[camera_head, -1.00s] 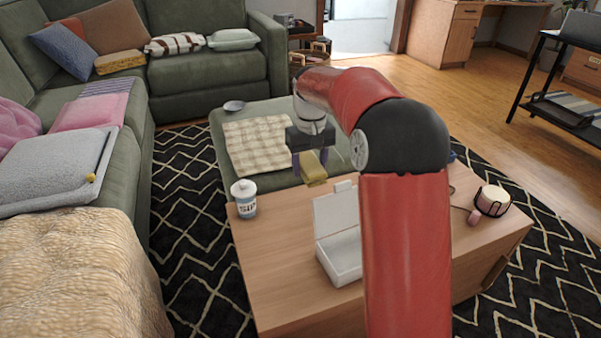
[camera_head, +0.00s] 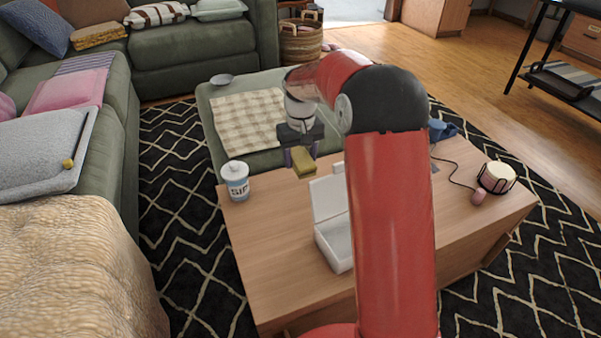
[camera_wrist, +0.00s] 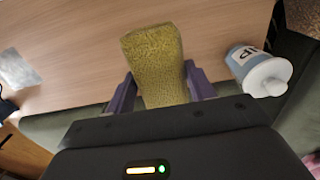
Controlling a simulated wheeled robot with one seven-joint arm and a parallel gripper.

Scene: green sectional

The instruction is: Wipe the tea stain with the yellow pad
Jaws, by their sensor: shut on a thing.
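My gripper (camera_head: 301,155) is shut on the yellow pad (camera_head: 304,164). It holds the pad over the far edge of the wooden coffee table (camera_head: 265,235), between a lidded cup and an open white box. In the wrist view the pad (camera_wrist: 157,62) sticks out between the two purple fingers of my gripper (camera_wrist: 160,88), with bare tabletop (camera_wrist: 75,40) beyond it. I cannot tell whether the pad touches the table. I cannot make out the tea stain in either view; my red arm hides part of the tabletop.
The lidded cup (camera_head: 236,182) stands at the table's far left corner. The open white box (camera_head: 333,238) stands beside my arm. A drum-like mug (camera_head: 497,177) and a pink mouse (camera_head: 479,198) are at the right. A green ottoman (camera_head: 205,105) adjoins the far edge. The table's left front is clear.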

